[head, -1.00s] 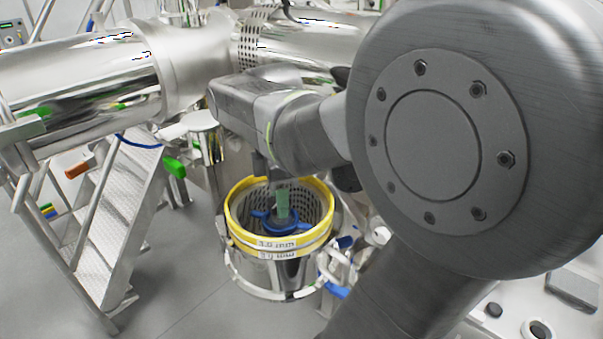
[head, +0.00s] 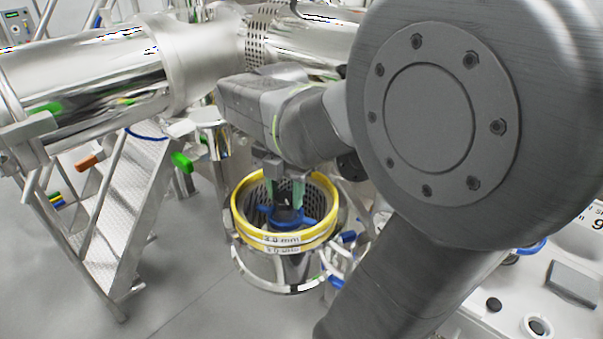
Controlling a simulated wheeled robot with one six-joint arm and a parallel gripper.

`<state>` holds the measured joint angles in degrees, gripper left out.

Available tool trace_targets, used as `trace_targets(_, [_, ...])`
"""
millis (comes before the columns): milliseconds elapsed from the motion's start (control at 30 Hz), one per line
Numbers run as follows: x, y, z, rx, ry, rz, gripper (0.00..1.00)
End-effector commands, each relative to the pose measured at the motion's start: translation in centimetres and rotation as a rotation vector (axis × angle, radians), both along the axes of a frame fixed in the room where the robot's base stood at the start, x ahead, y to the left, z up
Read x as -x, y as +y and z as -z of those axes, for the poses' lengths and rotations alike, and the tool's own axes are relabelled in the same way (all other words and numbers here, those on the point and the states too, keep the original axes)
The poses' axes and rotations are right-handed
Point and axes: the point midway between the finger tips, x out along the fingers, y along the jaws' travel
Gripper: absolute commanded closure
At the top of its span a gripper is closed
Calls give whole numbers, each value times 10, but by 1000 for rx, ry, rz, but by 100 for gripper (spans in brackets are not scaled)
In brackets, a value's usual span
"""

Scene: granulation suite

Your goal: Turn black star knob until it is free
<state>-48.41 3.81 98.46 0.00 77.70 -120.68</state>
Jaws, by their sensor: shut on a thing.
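The black star knob (head: 287,213) is a small dark shape at the centre of a blue spoked piece (head: 313,220) inside a yellow-rimmed round perforated basket (head: 239,224). My gripper (head: 285,194) points straight down into the basket from above. Its two green fingers stand one on each side of the knob and are shut on it. The fingers hide part of the knob, and its star shape and thread are too small to make out.
Metal steps (head: 125,215) stand to the left, beside a large shiny cylinder (head: 85,85). A white surface with round fittings (head: 538,325) is at the lower right. Grey floor (head: 190,305) is clear at the front left.

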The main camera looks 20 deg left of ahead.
Motion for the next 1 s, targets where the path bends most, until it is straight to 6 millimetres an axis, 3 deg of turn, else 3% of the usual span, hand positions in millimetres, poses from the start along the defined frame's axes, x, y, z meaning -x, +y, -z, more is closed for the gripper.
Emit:
trace_targets(700, [0,0,0,0,0,-77,81])
trace_targets(733, [0,0,0,0,0,-77,54])
trace_targets(800, [0,0,0,0,0,-76,41])
trace_targets(833, [0,0,0,0,0,-76,36])
trace_targets(1000, [0,0,0,0,0,-75,36])
